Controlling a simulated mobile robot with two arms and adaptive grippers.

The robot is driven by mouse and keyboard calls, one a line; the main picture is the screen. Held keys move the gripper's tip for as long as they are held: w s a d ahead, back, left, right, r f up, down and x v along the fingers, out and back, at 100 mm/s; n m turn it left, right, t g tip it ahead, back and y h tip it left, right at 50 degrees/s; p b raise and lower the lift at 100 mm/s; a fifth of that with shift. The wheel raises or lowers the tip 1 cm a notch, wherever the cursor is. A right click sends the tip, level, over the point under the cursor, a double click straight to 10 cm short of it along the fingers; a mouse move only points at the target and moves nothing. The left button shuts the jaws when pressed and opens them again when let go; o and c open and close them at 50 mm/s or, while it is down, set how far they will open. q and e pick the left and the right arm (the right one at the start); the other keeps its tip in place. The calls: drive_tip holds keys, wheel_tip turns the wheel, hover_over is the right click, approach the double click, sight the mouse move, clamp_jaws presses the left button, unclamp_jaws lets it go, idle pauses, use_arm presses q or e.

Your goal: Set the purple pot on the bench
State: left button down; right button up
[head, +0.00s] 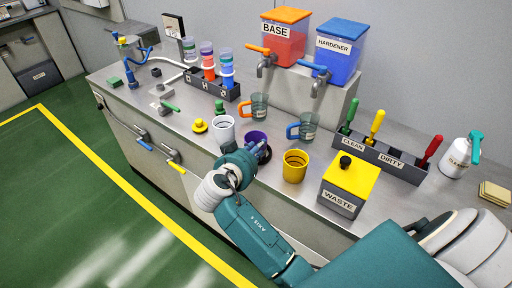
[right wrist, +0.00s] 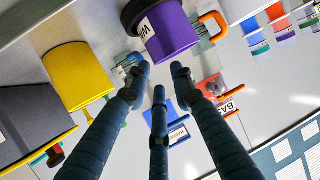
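The bench (head: 150,113) is grey metal. My left gripper is not in view.
The white cup (head: 222,131) and yellow cup (head: 294,167) stand close on either side. Behind are two glass mugs (head: 259,107) (head: 308,127). The yellow-topped waste box (head: 348,184) and a tool rack (head: 374,155) are to the right. Dispensers (head: 284,38) stand at the back.

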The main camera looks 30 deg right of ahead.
sight(255, 136)
drive_tip(key=p+x, duration=0.2)
drive_tip(key=x, duration=0.4)
drive_tip(key=shift+s+d+r, duration=0.2)
drive_tip(key=shift+w+d+f, duration=0.2)
drive_tip(key=shift+f, duration=0.05)
drive_tip(key=shift+a, duration=0.1)
drive_tip(key=shift+c, duration=0.5)
drive_tip(key=shift+s, duration=0.1)
clamp_jaws()
